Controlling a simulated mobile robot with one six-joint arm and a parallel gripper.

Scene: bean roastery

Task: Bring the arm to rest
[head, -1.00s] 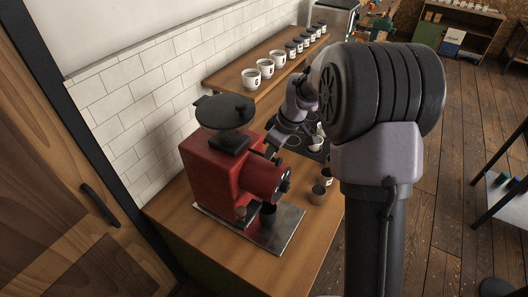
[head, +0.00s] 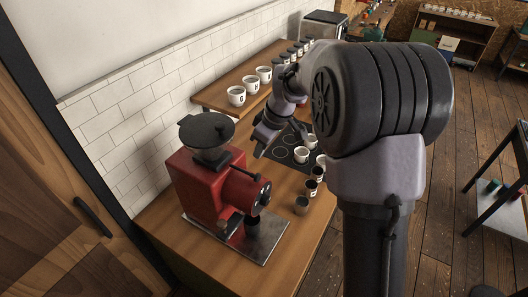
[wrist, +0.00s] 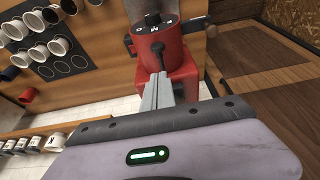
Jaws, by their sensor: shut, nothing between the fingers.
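My gripper (head: 262,152) hangs above the wooden counter (head: 285,188), to the right of the red grinder (head: 205,185) in the head view. Its fingers are together with nothing between them. In the wrist view the shut fingers (wrist: 158,92) point toward the red grinder (wrist: 172,52), which lies beyond their tips. My arm is raised and bent, and its large shoulder joint hides part of the counter and shelf.
The grinder stands on a metal tray (head: 262,248). A black mat (head: 283,150) with cups is behind my gripper. A small dark cup (head: 301,205) stands on the counter. A wall shelf (head: 215,100) with several white cups is close to my arm.

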